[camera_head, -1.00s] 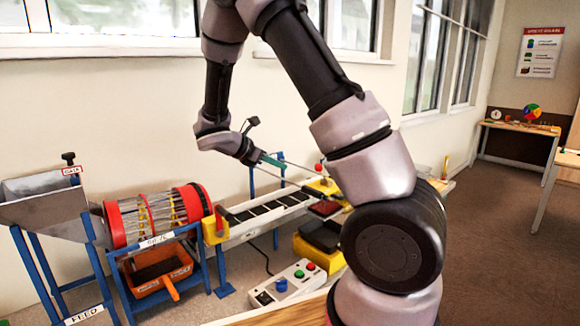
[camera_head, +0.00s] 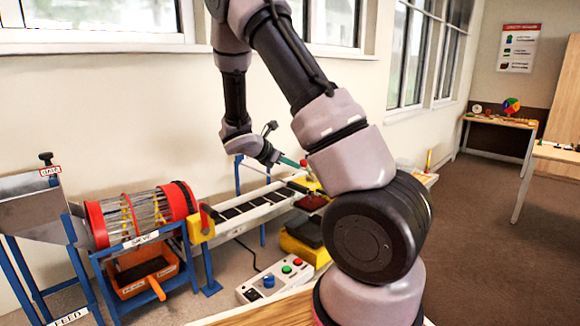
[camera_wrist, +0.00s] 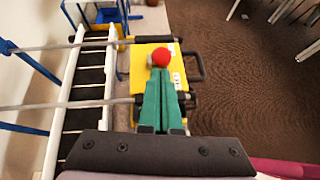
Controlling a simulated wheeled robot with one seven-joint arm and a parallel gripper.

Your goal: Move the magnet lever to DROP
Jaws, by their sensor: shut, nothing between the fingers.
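The magnet lever shows in the wrist view as a red ball knob (camera_wrist: 162,57) over a yellow plate (camera_wrist: 141,56). My gripper (camera_wrist: 160,72) has its green fingers closed together, with the tips at or just short of the red knob; I cannot tell whether they touch it. Nothing is held between the fingers. The lever's stem and any marking for DROP are hidden or too small to read. In the head view my gripper (camera_head: 291,163) is over the far end of the conveyor (camera_head: 245,208), and my arm hides part of the magnet unit.
The conveyor belt (camera_wrist: 88,75) runs beside the yellow plate, with metal rods crossing over it. A black handle (camera_wrist: 194,66) stands right of the plate. A control box (camera_head: 275,280) with buttons, the red sieve drum (camera_head: 140,217) and an orange bin (camera_head: 147,275) are nearby.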

